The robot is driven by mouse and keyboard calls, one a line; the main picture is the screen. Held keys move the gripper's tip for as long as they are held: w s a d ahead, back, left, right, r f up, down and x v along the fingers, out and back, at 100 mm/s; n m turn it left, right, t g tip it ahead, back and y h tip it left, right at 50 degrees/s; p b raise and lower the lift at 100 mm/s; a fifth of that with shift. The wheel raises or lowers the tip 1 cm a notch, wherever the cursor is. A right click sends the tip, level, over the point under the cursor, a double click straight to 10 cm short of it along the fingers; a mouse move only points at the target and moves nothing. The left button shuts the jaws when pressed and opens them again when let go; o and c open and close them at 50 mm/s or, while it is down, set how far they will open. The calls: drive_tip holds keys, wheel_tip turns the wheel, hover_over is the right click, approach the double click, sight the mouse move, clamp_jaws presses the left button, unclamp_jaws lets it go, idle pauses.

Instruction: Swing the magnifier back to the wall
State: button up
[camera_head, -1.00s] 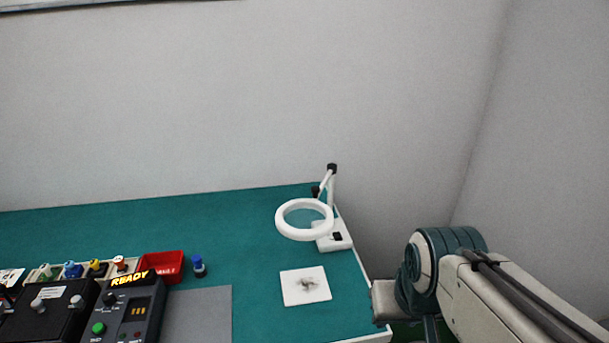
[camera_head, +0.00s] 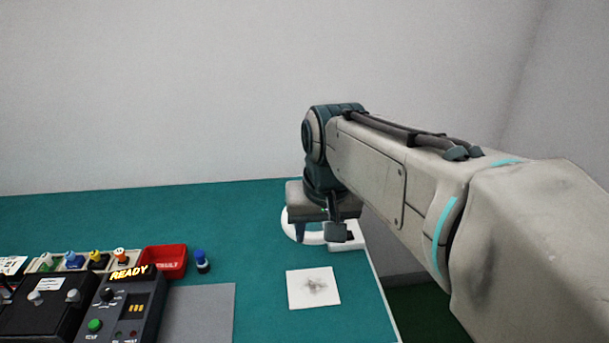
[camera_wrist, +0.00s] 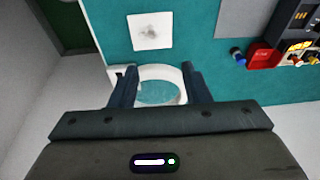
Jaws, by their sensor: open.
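The magnifier is a white ring on a white base at the table's right side. In the head view only part of its ring (camera_head: 289,228) and part of its base (camera_head: 361,241) show; my arm hides the rest. My gripper (camera_head: 320,232) hangs in front of the magnifier there. In the wrist view the ring (camera_wrist: 158,72) shows between and beyond the two dark fingers of my gripper (camera_wrist: 155,78). The fingers are apart. I cannot tell whether they touch the ring.
A white card with a grey smudge (camera_head: 313,288) lies in front of the magnifier. A blue-capped bottle (camera_head: 202,262), a red bin (camera_head: 166,260) and a control box reading READY (camera_head: 130,300) stand to the left. The wall (camera_head: 150,100) is behind the green table (camera_head: 100,205).

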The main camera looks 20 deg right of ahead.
drive_tip(key=w+d+r+m+g+b, duration=0.1)
drive_tip(key=w+d+r+m+b, duration=0.25)
drive_tip(key=w, duration=0.55)
drive_tip(key=w+d+r+m+g+p, duration=0.1)
drive_tip(key=w+d+r+m+g, duration=0.15)
drive_tip(key=w+d+r, duration=0.5)
drive_tip(key=shift+t, duration=0.35)
drive_tip(key=f, duration=0.5)
drive_tip(key=a+f+b, duration=0.1)
drive_tip(key=f, duration=0.4)
drive_tip(key=w+a+f+b, duration=0.1)
drive_tip(key=f, duration=0.4)
drive_tip(key=shift+a, duration=0.15)
clamp_jaws()
